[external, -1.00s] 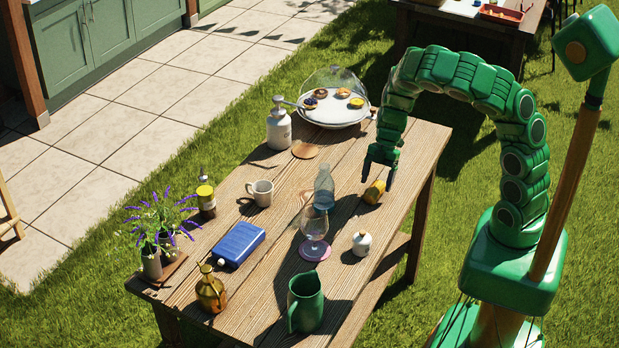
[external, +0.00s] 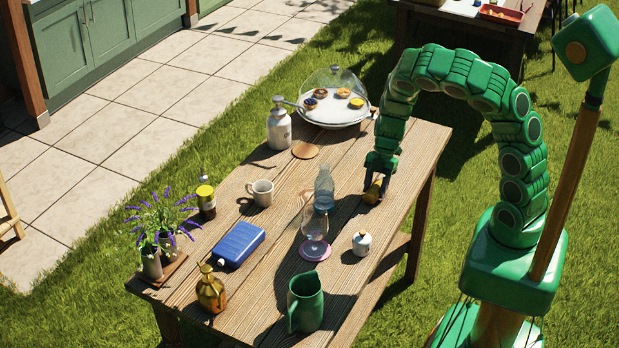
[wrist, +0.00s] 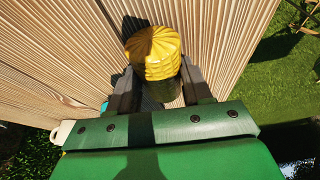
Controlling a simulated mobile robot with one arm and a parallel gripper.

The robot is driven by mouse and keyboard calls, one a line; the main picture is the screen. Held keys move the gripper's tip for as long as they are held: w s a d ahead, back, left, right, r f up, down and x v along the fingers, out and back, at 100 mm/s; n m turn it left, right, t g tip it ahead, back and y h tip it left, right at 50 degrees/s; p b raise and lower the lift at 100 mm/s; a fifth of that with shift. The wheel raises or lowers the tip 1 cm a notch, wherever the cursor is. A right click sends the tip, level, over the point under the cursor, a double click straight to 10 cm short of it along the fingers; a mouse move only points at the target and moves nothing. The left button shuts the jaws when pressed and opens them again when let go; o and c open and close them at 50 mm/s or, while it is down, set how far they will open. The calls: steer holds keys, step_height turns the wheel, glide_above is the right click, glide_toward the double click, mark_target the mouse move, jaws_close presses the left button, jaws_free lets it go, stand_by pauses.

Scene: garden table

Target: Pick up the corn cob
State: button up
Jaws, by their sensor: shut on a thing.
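The yellow corn cob (wrist: 152,52) is between the two dark fingers of my gripper (wrist: 160,92) in the wrist view, with its rounded end showing beyond them. In the external view the corn cob (external: 372,194) is mostly hidden by my gripper (external: 379,185). My gripper is shut on the cob, low at the right edge of the wooden table (external: 277,228). I cannot tell whether the cob touches the tabletop.
A clear bottle (external: 324,187) stands left of my gripper, with a wine glass (external: 315,227) on a pink coaster (external: 315,250) and a small white jar (external: 362,243) nearer. A domed cake stand (external: 333,109) is behind. The right table edge is close.

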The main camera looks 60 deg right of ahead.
steer(key=shift+r, duration=0.2)
steer(key=shift+d+r, duration=0.1)
steer(key=shift+r, duration=0.5)
steer(key=s+a+r, duration=0.1)
steer(key=s+r, duration=1)
steer(key=s, duration=0.3)
steer(key=shift+r, duration=0.2)
